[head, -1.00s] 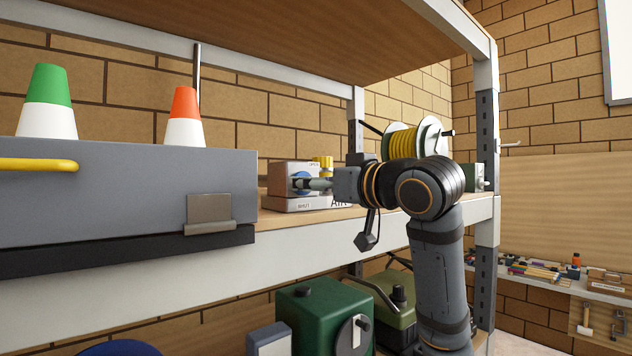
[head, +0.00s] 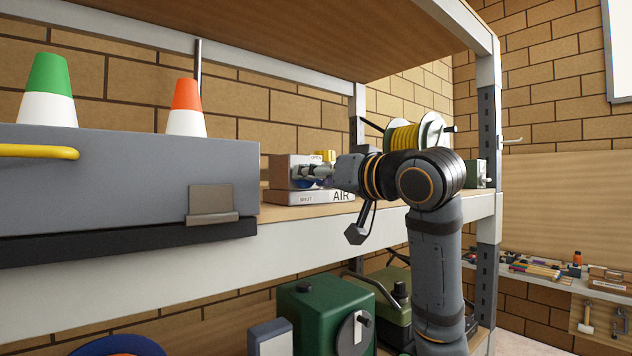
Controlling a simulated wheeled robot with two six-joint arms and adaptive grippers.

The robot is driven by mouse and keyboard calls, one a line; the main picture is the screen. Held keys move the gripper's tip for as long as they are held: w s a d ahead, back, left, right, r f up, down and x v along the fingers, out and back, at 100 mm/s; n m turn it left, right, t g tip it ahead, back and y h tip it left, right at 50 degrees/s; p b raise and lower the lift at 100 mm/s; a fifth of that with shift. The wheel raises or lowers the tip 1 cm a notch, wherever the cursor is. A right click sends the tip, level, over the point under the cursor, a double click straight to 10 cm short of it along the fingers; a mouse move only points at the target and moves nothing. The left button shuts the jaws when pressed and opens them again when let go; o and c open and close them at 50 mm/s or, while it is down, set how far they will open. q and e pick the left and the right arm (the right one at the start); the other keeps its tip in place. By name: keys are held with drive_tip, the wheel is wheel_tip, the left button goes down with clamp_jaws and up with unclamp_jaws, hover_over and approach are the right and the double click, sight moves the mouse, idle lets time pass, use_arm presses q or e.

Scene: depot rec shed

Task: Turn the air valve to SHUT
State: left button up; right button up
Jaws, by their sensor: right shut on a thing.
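The air valve (head: 279,176) is a pale box on the shelf, on a white base (head: 318,197) lettered SHUT and AIR. Small lettering, apparently OPEN, shows at the top of its face. My right gripper (head: 308,172) is shut on the valve's blue handle (head: 327,183), in front of the face. The fingers and wrist hide most of the handle, so its exact angle is hard to tell. A yellow fitting (head: 325,156) shows behind the gripper. My left gripper is not in view.
A grey case (head: 120,185) with a yellow handle fills the left of the shelf (head: 350,225). Two cones (head: 47,92) show above it. A yellow hose reel (head: 405,136) stands behind my right arm. Green machines (head: 318,310) stand below. The upper shelf (head: 330,40) hangs overhead.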

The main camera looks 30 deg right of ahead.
drive_tip(key=shift+m+b, duration=4.5)
drive_tip(key=shift+m, duration=3)
drive_tip(key=o, duration=1.1)
drive_tip(key=shift+o, duration=0.2)
drive_tip(key=shift+s, duration=0.1)
drive_tip(key=s+d, duration=0.1)
drive_tip(key=s, duration=1.1)
